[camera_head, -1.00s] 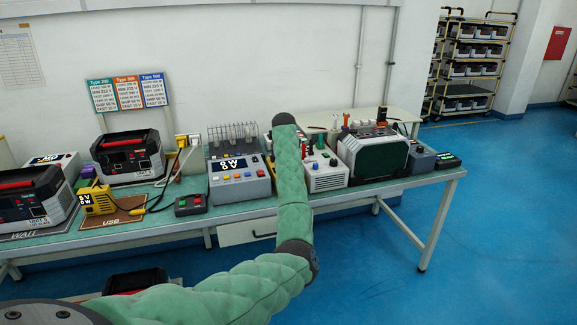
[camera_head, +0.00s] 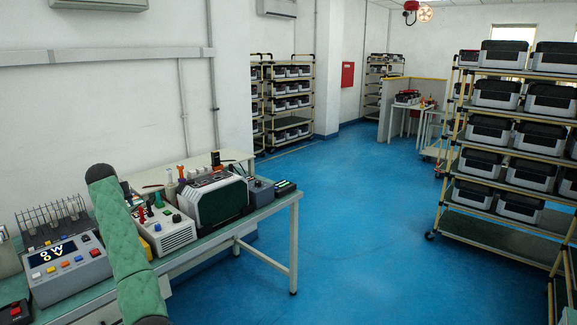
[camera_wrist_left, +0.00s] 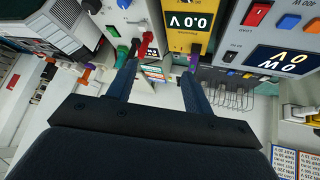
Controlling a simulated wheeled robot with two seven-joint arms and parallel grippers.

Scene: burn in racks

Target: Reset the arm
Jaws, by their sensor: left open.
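My left arm (camera_head: 122,240), in a green quilted sleeve, rises in front of the workbench at the lower left of the head view. Its gripper is hidden there. In the left wrist view my left gripper (camera_wrist_left: 158,80) is open, with two dark fingers apart and nothing held between them. Beyond the fingers are a yellow meter (camera_wrist_left: 187,22) reading 0.0 V and a red connector (camera_wrist_left: 147,40). I cannot tell whether the fingers touch anything. My right gripper is not in view.
The workbench (camera_head: 280,205) carries a power supply (camera_head: 68,272), a white instrument (camera_head: 165,232) and a green-fronted unit (camera_head: 222,203). A rack of packs (camera_head: 500,195) stands at the right, another (camera_head: 285,105) at the back. Blue floor between them is clear.

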